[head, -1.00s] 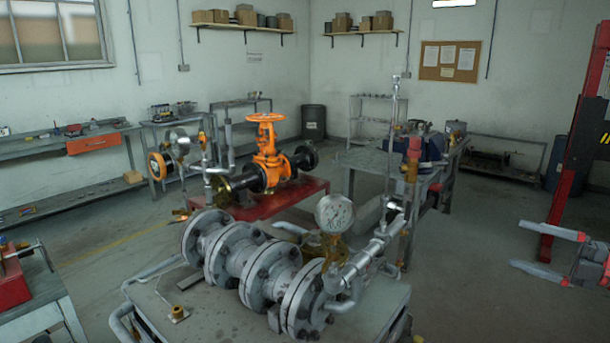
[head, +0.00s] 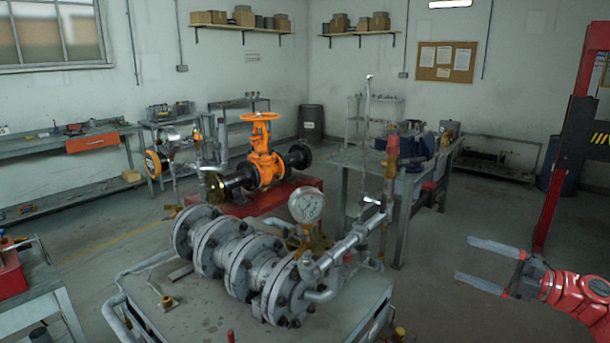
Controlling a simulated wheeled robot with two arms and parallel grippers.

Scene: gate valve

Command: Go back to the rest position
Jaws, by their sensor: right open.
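The orange gate valve (head: 262,160) stands upright on a red stand behind the pipe cart, with its orange handwheel (head: 259,116) on top. My right gripper (head: 464,258) is at the lower right, its two grey fingers spread and pointing left. It is open and empty, apart from the cart and the valve, over the floor. My left gripper does not show.
A cart (head: 197,322) with flanged grey pipes (head: 236,259) and a pressure gauge (head: 306,207) fills the near middle. A workbench (head: 357,158) stands behind it. A red post (head: 570,140) rises at the right. Open floor lies between my right gripper and the workbench.

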